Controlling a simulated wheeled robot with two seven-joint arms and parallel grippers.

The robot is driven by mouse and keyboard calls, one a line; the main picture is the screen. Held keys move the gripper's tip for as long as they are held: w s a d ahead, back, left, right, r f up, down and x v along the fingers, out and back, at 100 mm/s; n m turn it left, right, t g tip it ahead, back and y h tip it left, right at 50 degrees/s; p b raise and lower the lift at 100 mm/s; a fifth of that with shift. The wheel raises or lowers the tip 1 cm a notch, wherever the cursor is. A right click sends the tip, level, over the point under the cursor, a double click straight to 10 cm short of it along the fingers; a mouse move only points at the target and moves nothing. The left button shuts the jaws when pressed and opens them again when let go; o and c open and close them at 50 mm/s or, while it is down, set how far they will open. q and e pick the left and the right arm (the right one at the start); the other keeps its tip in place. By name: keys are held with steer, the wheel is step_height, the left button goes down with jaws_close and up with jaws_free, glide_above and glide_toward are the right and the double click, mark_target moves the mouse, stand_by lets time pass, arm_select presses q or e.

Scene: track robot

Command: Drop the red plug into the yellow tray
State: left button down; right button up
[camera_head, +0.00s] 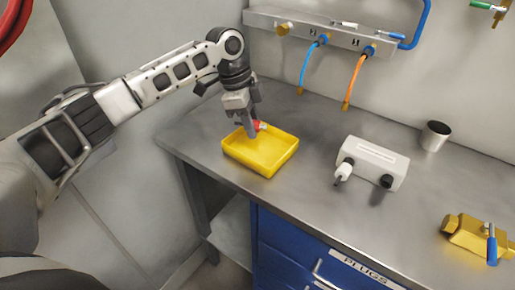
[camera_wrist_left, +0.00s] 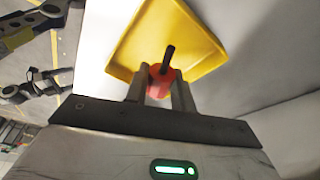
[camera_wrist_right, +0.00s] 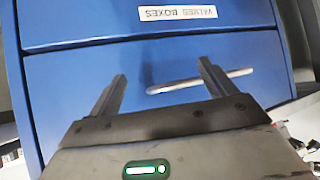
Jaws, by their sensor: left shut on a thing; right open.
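The yellow tray (camera_head: 262,163) stands near the left end of the grey workbench in the head view. My left gripper (camera_head: 256,130) hangs over the back left part of the tray, pointing down. It is shut on the red plug (camera_head: 261,126). In the left wrist view the red plug (camera_wrist_left: 159,82) sits between the fingers, its black tip standing out over the tray (camera_wrist_left: 190,32). The exact gap between plug and tray floor is hard to tell. My right gripper (camera_wrist_right: 162,85) is open and empty in front of a blue drawer (camera_wrist_right: 75,95).
A white box (camera_head: 374,160) with a white and a black plug stands right of the tray. A cup (camera_head: 435,136) and a yellow block (camera_head: 465,234) are farther right. Blue (camera_head: 308,65) and orange (camera_head: 355,78) hoses hang from the wall rail.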

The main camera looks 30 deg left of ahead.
mark_target(252, 148)
arm_select(q)
steer(key=shift+f+b, duration=1.65)
steer(key=shift+f, duration=0.1)
steer(key=c, duration=1.1)
jaws_free()
steer(key=shift+r, duration=0.15)
steer(key=v, duration=1.5)
steer(key=shift+r, duration=0.4)
